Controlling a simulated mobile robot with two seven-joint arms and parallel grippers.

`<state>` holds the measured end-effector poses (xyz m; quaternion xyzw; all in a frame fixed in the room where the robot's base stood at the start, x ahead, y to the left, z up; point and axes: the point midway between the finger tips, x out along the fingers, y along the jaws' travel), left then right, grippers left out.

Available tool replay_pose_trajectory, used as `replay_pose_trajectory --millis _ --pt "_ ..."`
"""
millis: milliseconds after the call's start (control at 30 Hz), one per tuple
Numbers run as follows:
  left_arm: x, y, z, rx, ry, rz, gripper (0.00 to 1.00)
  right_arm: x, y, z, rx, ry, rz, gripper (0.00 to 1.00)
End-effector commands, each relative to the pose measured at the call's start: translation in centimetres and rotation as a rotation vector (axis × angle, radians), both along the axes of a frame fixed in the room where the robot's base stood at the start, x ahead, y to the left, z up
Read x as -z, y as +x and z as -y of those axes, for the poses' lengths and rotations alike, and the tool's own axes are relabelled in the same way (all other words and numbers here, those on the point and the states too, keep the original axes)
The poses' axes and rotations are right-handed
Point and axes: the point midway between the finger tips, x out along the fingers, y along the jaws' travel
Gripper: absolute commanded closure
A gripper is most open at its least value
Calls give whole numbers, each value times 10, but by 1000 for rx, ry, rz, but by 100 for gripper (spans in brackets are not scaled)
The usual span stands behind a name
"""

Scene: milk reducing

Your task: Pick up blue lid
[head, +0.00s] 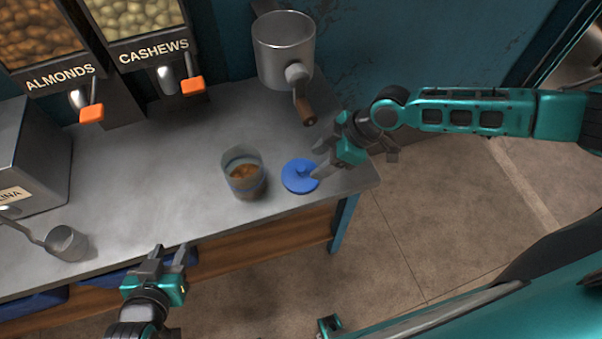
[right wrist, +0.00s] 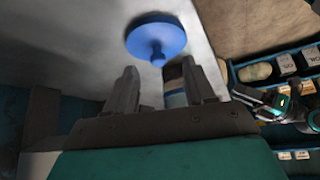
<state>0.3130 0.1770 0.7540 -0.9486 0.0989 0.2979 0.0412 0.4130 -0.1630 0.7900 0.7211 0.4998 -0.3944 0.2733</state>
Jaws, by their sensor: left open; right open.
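The blue lid (head: 298,177) lies flat on the grey counter near its right end, with its round knob up. My right gripper (head: 318,168) is open at the lid's right side, its fingertips close to the lid's edge. In the right wrist view the lid (right wrist: 156,37) shows ahead of the two spread fingers (right wrist: 160,88), with nothing between them that I can see held. A clear glass (head: 244,173) with brown contents stands just left of the lid. My left gripper (head: 166,262) is open and empty at the counter's front edge.
A metal pot (head: 284,50) with a wooden handle (head: 306,112) is at the back wall. Almond (head: 91,110) and cashew (head: 190,83) dispensers stand at the back left. A metal scoop (head: 66,243) lies at front left. The counter's middle is clear.

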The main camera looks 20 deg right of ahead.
Motion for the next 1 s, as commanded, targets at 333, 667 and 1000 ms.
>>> replay_pose_trajectory --millis 333,667,1000 --pt "3 0 0 0 0 0 57 31 15 -28 0 0 0 46" --pt "2 2 0 1 0 4 57 39 17 -32 1 1 1 46" --pt "0 4 0 1 0 10 57 39 17 -32 1 0 -1 76"
